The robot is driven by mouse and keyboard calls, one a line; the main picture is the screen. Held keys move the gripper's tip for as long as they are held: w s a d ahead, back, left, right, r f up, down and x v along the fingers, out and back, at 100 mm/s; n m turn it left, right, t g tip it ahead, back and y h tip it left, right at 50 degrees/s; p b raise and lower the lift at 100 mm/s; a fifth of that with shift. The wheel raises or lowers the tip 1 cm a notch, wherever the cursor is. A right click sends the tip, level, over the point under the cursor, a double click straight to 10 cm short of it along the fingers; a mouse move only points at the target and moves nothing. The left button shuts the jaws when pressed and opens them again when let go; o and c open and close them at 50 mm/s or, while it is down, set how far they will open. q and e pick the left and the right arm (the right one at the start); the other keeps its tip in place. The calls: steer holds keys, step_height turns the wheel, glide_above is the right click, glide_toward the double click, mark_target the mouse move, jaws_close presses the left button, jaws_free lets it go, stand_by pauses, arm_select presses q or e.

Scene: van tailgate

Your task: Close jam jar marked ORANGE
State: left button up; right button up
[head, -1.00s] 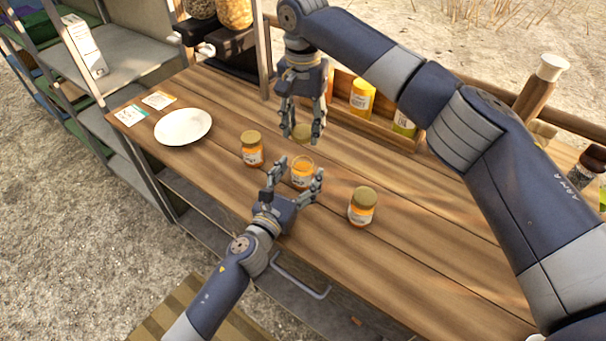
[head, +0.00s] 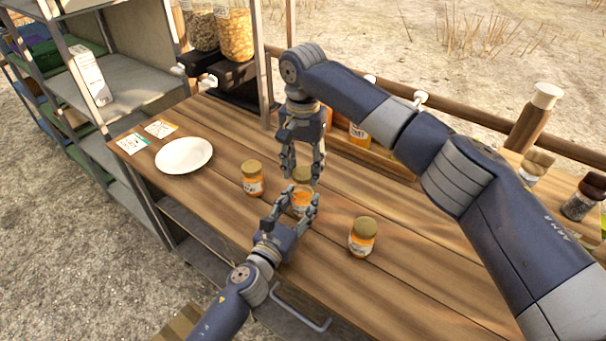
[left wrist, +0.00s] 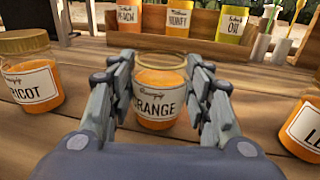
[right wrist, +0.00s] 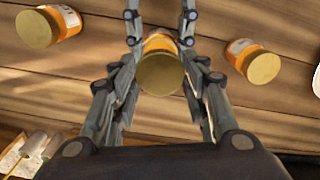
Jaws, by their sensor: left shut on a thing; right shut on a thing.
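The ORANGE jar (left wrist: 158,102), glass with orange jam and a white label, stands upright on the wooden table; it also shows in the head view (head: 301,203). Its top looks open in the left wrist view. My left gripper (head: 302,200) is shut on the jar's sides, one finger on each side. My right gripper (head: 303,170) points down from above and is shut on a gold lid (right wrist: 160,74). The lid is held above the jar's mouth in the head view (head: 302,174). Whether it touches the rim is hard to tell.
The APRICOT jar (head: 252,180) stands left of the ORANGE jar, and a jar labelled "LE…" (head: 362,238) stands right; both have gold lids. A white plate (head: 184,155) and two cards lie at the left. A wooden rack (left wrist: 190,44) with labelled jars stands behind.

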mark_target(303, 172)
steer(key=shift+f, duration=0.9)
steer(key=shift+f, duration=0.15)
steer(key=shift+f, duration=0.75)
steer(key=shift+f, duration=0.6)
